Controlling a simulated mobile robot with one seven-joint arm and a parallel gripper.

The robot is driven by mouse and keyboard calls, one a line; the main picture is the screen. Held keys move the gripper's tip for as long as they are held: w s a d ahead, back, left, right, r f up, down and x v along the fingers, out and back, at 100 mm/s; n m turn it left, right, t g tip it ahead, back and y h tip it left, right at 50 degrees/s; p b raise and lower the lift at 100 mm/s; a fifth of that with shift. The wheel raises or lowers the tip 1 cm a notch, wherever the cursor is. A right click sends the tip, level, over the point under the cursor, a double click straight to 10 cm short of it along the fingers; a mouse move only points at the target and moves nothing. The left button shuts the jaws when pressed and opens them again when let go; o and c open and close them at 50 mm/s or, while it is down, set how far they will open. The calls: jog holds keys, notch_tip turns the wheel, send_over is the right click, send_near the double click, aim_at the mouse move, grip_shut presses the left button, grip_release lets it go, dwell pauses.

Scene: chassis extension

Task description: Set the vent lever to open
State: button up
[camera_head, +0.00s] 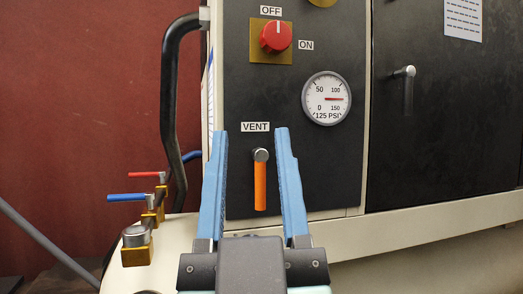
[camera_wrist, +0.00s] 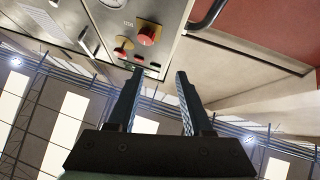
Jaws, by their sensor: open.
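The vent lever (camera_head: 260,185) is an orange handle on a silver pivot, pointing straight down on the black panel below the "VENT" label (camera_head: 256,127). My gripper (camera_head: 250,130) is open, with blue fingers pointing up the panel. In the camera_head view one finger appears on each side of the lever, with a gap on both sides. I cannot tell how far the fingers are from the panel. In the camera_wrist view the gripper (camera_wrist: 160,72) is also open with nothing between its fingers. I cannot make out the vent lever there.
A red OFF/ON knob (camera_head: 276,36) and a gauge (camera_head: 326,98) sit above the lever. A black bent handrail (camera_head: 169,100) is at left, near small red-handled (camera_head: 146,174) and blue-handled (camera_head: 128,197) valves. A dark door handle (camera_head: 407,92) is at right.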

jog(key=w+a+r+n+g+y+p, duration=0.15)
jog(key=w+p, duration=0.35)
jog(key=p, duration=0.5)
jog(key=m+g+h+p, duration=0.2)
jog(key=g+p, duration=0.5)
jog(key=p, duration=2.3)
send_near(261, 173)
jog(key=w, duration=0.3)
jog(key=w+p, duration=0.1)
jog(key=w, duration=0.5)
jog(key=shift+w+a, duration=0.15)
jog(key=shift+a, duration=0.1)
grip_shut()
